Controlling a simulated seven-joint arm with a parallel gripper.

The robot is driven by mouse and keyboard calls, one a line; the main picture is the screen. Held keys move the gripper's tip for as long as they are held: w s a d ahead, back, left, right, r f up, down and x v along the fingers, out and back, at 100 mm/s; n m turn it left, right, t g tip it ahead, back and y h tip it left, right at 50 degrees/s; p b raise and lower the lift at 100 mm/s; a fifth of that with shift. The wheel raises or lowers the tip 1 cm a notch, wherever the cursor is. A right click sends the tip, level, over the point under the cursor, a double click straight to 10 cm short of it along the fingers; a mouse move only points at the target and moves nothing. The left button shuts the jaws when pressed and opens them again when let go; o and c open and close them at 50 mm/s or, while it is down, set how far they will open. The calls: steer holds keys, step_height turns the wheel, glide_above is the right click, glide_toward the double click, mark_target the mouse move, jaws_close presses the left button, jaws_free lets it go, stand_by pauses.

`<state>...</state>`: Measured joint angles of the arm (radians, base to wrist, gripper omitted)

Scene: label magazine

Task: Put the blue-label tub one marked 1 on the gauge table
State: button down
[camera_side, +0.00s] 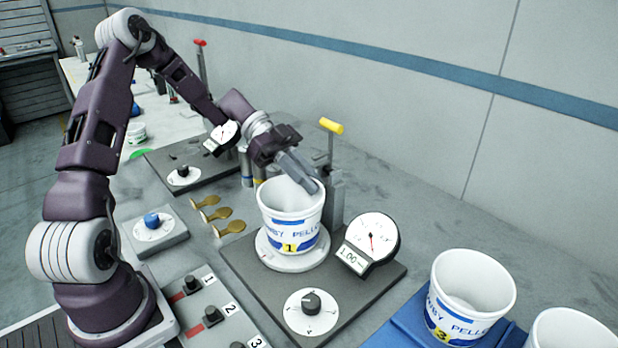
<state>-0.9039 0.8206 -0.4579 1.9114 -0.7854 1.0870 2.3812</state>
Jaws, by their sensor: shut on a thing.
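The blue-label tub marked 1 (290,228) is white, with a blue band and a yellow tag bearing the number 1. It stands upright on the round pale plate of the gauge table (268,250), or just at its surface; I cannot tell if its full weight rests there. My gripper (308,182) reaches down to the tub's rim from the upper left and is shut on the far right part of the rim. The dial (371,240) beside the plate has a red needle, and the display below it reads about 1.00.
A tub marked 3 (465,295) and another white tub (570,330) stand on a blue mat (395,325) at the lower right. A yellow-handled lever post (331,150) rises close behind my gripper. Brass spoons (228,228) and numbered switches (212,316) lie to the left.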

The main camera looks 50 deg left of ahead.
steer(key=shift+f, duration=0.35)
steer(key=c, duration=1.4)
jaws_free()
